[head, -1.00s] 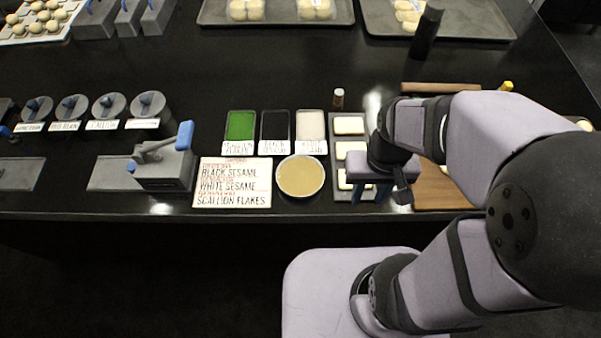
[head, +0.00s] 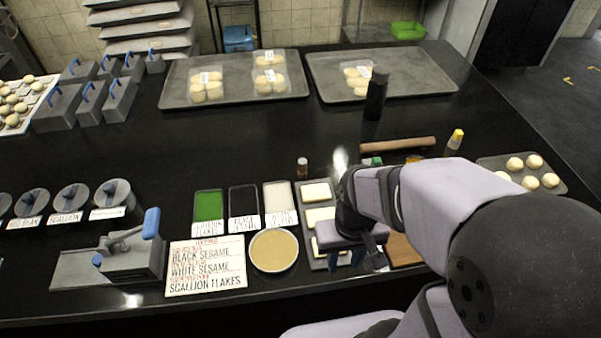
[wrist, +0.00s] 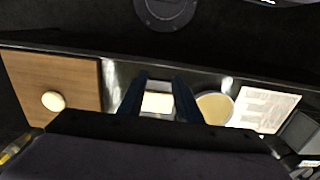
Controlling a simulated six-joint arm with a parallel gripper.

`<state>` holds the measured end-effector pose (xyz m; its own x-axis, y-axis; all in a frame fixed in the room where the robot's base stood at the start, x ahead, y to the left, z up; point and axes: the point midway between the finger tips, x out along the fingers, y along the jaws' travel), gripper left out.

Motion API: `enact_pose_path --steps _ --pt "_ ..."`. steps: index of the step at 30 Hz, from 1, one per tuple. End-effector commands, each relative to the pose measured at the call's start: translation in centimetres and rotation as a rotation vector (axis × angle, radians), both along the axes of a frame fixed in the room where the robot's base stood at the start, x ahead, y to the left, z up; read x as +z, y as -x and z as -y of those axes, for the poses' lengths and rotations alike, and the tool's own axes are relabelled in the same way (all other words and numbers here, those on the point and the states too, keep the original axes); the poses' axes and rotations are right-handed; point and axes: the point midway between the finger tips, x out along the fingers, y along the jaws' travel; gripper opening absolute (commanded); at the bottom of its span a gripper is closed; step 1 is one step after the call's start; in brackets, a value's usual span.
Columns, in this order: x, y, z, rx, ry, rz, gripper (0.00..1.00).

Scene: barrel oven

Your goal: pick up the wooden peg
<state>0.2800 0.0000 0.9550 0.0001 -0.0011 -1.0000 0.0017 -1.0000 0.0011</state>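A small upright brown cylinder (head: 302,168) stands on the black counter behind the topping trays, and may be the wooden peg. A longer wooden roller (head: 398,145) lies farther back to the right; I cannot tell for sure which piece is the peg. Neither clearly shows in the wrist view. My gripper (head: 345,256) is over the tray of pale slabs, in front of and to the right of the small cylinder. In the wrist view my gripper (wrist: 158,105) has its two dark blue fingers apart, with a pale slab (wrist: 157,102) seen between them. Nothing is held.
Green, black and white topping trays (head: 208,205) lie left of the slab tray (head: 312,262). A round tan dish (head: 274,251) and a sign (head: 206,268) lie in front. A dark bottle (head: 376,95) and yellow-capped bottle (head: 453,141) stand behind.

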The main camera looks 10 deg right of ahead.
Motion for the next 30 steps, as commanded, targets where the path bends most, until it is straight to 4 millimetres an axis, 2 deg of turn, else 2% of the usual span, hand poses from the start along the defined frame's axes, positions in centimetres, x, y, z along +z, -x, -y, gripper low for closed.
enact_pose_path --steps 12,14,23,26,29,30 --pt "0.0 0.0 0.0 0.0 0.0 0.0 0.31" --pt "0.0 0.0 0.0 0.0 0.0 0.0 0.43" --pt "0.0 -0.1 0.0 -0.001 0.0 0.001 0.43" --pt "0.0 -1.1 0.0 -0.005 0.004 0.011 0.43" --pt "0.1 -3.5 0.0 -0.017 0.011 0.035 0.43" --pt "0.1 -4.8 -0.1 -0.022 0.016 0.049 0.43"
